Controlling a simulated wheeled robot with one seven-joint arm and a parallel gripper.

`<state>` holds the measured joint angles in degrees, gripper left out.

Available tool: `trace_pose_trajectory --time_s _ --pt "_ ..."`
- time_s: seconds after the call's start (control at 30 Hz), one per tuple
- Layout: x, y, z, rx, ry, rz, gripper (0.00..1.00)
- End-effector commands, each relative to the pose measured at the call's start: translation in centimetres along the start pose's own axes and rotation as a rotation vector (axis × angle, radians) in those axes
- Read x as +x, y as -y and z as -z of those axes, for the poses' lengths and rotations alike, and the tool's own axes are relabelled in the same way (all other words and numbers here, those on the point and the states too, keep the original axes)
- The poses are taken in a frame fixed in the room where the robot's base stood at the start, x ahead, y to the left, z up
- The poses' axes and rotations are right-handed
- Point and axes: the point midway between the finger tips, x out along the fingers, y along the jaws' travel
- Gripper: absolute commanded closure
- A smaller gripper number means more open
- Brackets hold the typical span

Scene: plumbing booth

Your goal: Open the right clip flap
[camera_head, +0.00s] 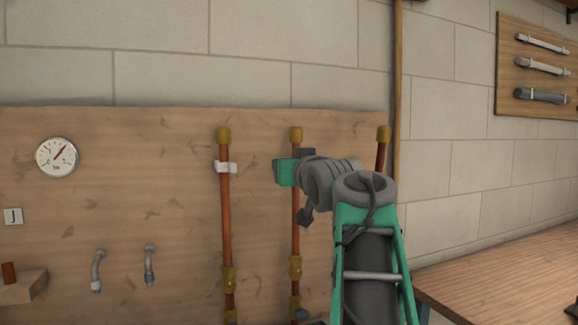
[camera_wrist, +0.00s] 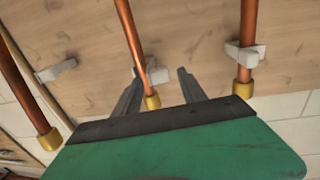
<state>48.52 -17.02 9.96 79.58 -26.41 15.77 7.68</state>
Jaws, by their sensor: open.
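Three upright copper pipes stand at the wooden board. The left pipe (camera_head: 225,215) runs through a pale clip (camera_head: 225,167), also seen in the wrist view (camera_wrist: 244,54). The wrist view appears turned over, with pipe caps low. There my gripper (camera_wrist: 160,74) is open and empty, its fingers reaching toward the middle pipe (camera_wrist: 127,30) and its pale clip (camera_wrist: 153,76). I cannot tell whether they touch. The right clip (camera_wrist: 55,70) sits on the board, apart in the picture from the right pipe (camera_wrist: 25,95). My arm hides it in the head view. Flap positions are unclear.
A round gauge (camera_head: 57,157) and two grey bent fittings (camera_head: 97,270) are on the board (camera_head: 120,200) at left. A wooden bench (camera_head: 510,285) is at lower right. A tool panel (camera_head: 510,70) hangs on the right wall. Board between gauge and left pipe is mostly free.

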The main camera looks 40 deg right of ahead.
Motion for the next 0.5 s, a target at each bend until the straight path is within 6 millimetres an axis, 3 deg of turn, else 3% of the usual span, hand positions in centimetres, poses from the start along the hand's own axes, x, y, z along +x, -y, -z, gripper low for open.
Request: trace_pose_trajectory --time_s 0.3,0.5 --pt "-5.8 -0.1 0.1 -0.002 -0.002 -0.006 0.51" --pt "-7.6 0.0 0.0 0.000 0.000 -0.001 0.51"
